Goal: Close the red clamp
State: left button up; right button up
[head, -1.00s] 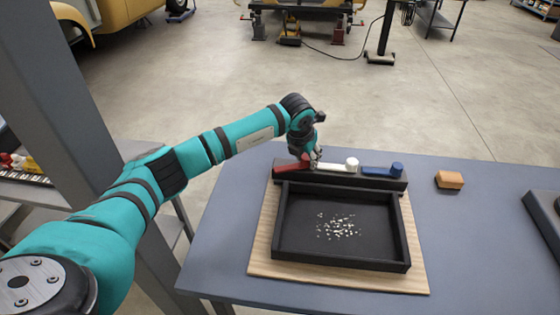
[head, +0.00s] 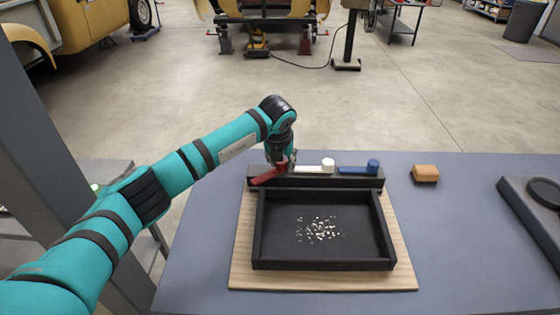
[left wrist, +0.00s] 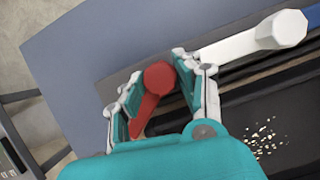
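The red clamp (head: 268,175) is a lever on the dark rail behind the black tray; it slants toward the lower left in the head view. My left gripper (head: 281,160) is over its right end. In the left wrist view, the red clamp's round knob (left wrist: 159,77) lies between the two spread fingers of my left gripper (left wrist: 157,67). The fingers look open, with little room beside the knob; I cannot tell whether either touches it. The fingers partly hide the lever. My right gripper is not in view.
A white clamp (head: 313,168) and a blue clamp (head: 357,169) lie along the same rail (head: 340,183), close on the right. The black tray (head: 322,263) holds pale crumbs and sits on a wooden board (head: 408,270).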

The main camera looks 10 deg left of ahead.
pick_arm(q)
jog(key=o, duration=0.4)
jog(key=shift+o, duration=0.2)
jog(key=v, duration=1.2)
